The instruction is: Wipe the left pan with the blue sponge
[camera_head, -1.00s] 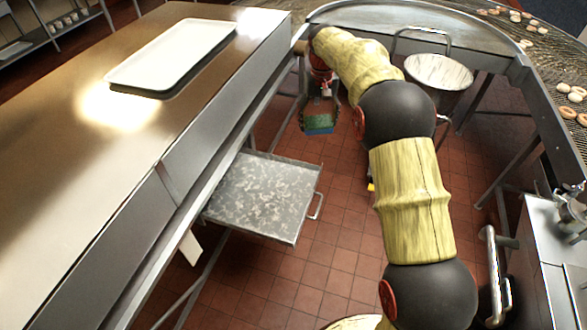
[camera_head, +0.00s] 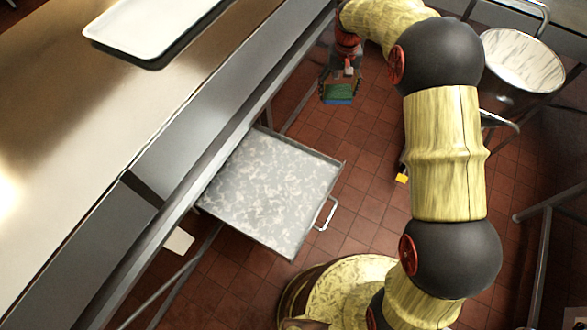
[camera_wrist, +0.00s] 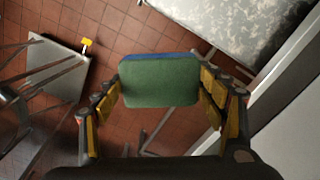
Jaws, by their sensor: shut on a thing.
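My gripper (camera_head: 340,88) is shut on the sponge, which shows a green face and a blue side (camera_head: 338,99). In the wrist view the sponge (camera_wrist: 160,82) sits between the two fingers, green face toward the camera and blue along the far edge. The left pan (camera_head: 270,190) is a square, shallow metal pan with mottled whitish marks and a handle on its right side. It juts out from under the counter. The gripper is above and beyond the pan in the head view, apart from it. A corner of the pan (camera_wrist: 220,30) shows at the top of the wrist view.
A long metal counter (camera_head: 190,120) fills the left, with a white tray (camera_head: 150,25) on it. A round whitish pan (camera_head: 522,58) stands at the upper right. A yellow object (camera_head: 402,178) shows low behind my arm. Red tiled floor is open right of the left pan.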

